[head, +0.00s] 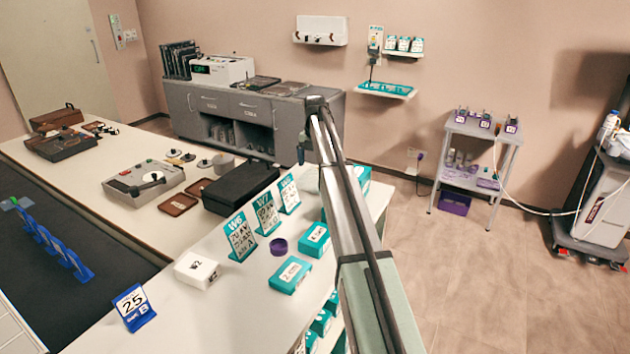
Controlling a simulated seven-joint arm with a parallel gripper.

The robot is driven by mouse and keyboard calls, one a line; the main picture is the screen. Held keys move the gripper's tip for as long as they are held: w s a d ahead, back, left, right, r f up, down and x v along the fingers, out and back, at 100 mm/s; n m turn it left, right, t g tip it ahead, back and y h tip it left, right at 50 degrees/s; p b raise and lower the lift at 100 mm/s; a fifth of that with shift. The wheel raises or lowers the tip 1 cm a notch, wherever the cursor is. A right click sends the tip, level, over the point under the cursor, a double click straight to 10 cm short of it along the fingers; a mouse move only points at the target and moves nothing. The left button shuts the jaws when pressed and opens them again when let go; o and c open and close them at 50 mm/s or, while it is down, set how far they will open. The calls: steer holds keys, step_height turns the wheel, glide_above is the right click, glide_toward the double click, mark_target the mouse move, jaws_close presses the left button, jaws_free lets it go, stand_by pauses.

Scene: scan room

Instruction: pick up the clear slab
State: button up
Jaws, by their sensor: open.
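I cannot make out a clear slab anywhere in the head view; it may be hidden, out of frame or too faint to tell. My arm reaches up from the bottom right across the picture. At its far end, a small dark part of my gripper (301,155) hangs down, open, with nothing visible in it. Most of the gripper is hidden behind the arm. It appears in front of the grey cabinet, beyond the white table (165,225), and its height is hard to judge.
The table carries a black case (240,186), a grey device (144,183), teal number cards (240,236), teal boxes (290,275), a white box (196,269), a purple ring (278,246) and a blue card stand (133,306). A grey cabinet (205,110) stands behind. Floor at right is partly clear.

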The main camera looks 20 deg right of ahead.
mark_target(315, 175)
steer(key=shift+s+f, duration=0.15)
steer(key=shift+f, duration=2.45)
steer(key=c, duration=1.1)
